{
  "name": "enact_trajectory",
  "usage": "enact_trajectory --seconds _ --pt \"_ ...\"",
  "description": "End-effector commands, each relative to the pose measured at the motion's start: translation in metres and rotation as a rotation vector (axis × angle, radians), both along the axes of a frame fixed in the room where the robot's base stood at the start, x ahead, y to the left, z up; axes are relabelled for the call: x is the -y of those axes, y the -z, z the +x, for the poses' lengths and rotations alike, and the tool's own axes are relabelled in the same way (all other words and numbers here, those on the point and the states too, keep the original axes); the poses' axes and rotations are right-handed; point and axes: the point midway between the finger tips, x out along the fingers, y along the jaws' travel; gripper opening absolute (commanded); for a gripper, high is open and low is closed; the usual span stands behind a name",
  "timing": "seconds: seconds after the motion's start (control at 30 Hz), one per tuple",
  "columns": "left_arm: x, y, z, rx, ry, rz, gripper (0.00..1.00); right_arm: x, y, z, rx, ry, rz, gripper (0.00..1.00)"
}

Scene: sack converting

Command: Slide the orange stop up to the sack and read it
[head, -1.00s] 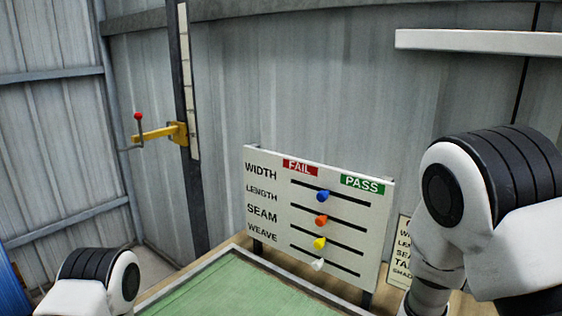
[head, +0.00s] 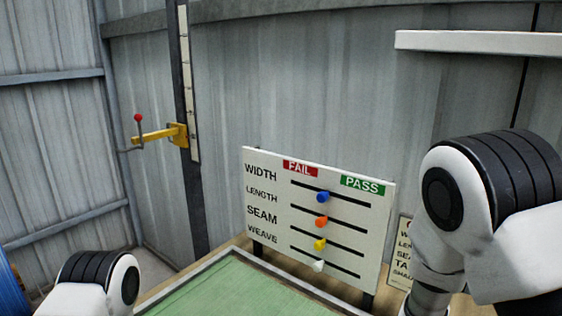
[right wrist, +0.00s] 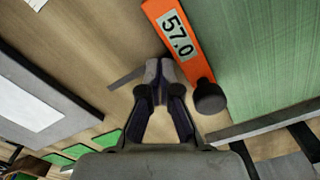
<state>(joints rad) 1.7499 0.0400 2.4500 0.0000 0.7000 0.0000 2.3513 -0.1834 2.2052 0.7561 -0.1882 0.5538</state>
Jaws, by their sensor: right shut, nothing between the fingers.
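The orange stop (right wrist: 188,48) shows in the right wrist view, with a pale display that reads 57.0 and a black knob (right wrist: 210,98) at its lower end. It lies along the left edge of a green, finely lined surface (right wrist: 265,60); I cannot tell whether that is the sack or a mat. My right gripper (right wrist: 160,72) is shut and empty, its tips just left of the stop; I cannot tell whether they touch it. In the head view a green surface (head: 235,290) shows inside a grey rim, and the stop is not seen there. My left gripper is out of view.
A white board (head: 262,215) with FAIL and PASS labels carries blue, orange, yellow and white sliders behind the bench. A yellow bracket (head: 155,135) with a red knob is on the post at left. A pale shelf (head: 480,42) is at upper right.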

Motion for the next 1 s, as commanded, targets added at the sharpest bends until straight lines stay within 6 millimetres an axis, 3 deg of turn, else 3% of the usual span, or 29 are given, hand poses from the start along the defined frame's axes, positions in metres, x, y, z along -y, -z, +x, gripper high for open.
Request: enact_trajectory --seconds 1.0 --pt "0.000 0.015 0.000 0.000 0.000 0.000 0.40 0.000 0.017 -0.001 -0.002 0.000 0.000 0.00"
